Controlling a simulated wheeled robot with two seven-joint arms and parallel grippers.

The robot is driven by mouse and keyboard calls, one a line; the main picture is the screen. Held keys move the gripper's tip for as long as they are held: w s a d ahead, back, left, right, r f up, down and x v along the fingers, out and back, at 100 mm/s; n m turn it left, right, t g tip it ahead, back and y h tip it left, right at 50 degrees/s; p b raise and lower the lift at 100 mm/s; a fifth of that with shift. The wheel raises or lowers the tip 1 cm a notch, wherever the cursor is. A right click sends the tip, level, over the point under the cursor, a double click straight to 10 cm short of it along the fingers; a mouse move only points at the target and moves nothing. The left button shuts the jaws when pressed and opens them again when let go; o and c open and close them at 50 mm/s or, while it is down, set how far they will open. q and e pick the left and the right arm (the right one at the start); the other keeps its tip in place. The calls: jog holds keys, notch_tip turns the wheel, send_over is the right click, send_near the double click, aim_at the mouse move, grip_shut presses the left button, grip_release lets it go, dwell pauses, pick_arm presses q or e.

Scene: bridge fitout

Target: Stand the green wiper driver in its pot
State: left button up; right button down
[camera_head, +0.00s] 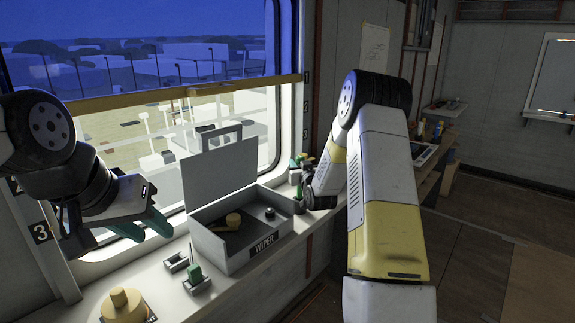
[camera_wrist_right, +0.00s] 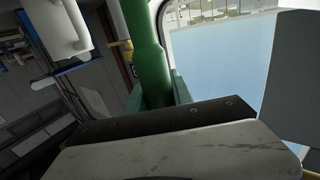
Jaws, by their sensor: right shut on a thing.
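A green driver-like tool (camera_wrist_right: 146,45) runs up through the right wrist view, between the teal fingers of my right gripper (camera_wrist_right: 156,92), which is shut on it. In the head view my right gripper (camera_head: 302,188) is at the right end of the sill, mostly hidden by my wrist. A green upright piece (camera_head: 299,193) shows beside it, above a small dark pot-like holder (camera_head: 300,207). I cannot tell whether the tool is inside the holder or in front of it. My left gripper (camera_head: 146,228) is open and empty above the sill, left of the grey box.
The open grey box (camera_head: 223,262) labelled WIPER holds a yellow part (camera_head: 233,220) and a dark knob. A small green block (camera_head: 194,271) with a thin rod sits in a bracket before it. A yellow round part (camera_head: 122,306) is nearer. More small items stand behind my right gripper.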

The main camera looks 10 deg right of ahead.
jog(key=shift+f, duration=0.1)
jog(key=shift+f, duration=1.85)
jog(key=c, duration=1)
grip_release()
jog(key=shift+c, duration=0.2)
jog(key=s, duration=0.7)
jog(key=shift+s, duration=0.4)
jog(key=shift+d, duration=0.1)
